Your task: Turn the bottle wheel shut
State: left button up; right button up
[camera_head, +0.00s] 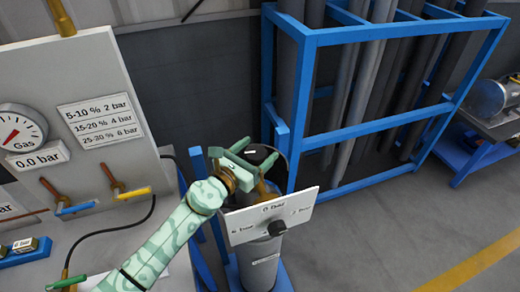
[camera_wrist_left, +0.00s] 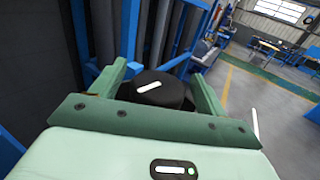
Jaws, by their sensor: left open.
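The bottle wheel (camera_head: 257,150) is black with a white mark and sits at the top of the bottle, partly hidden by my gripper in the head view. In the left wrist view the wheel (camera_wrist_left: 155,92) shows as a round black cap with a white bar, between the two fingers. My left gripper (camera_head: 254,156) is open around the wheel, one finger on each side. I cannot tell whether the fingers touch it. The grey bottle (camera_head: 262,272) stands upright below, largely hidden by a white plate. My right gripper is not in view.
The white plate (camera_head: 240,222) with a black knob (camera_head: 277,228) is in front of the bottle. A gas panel with a gauge (camera_head: 20,128) and levers stands at left. A blue rack (camera_head: 360,130) of grey pipes stands behind. Floor (camera_head: 390,235) at right is clear.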

pick_arm(q)
jog(key=shift+x, duration=0.9)
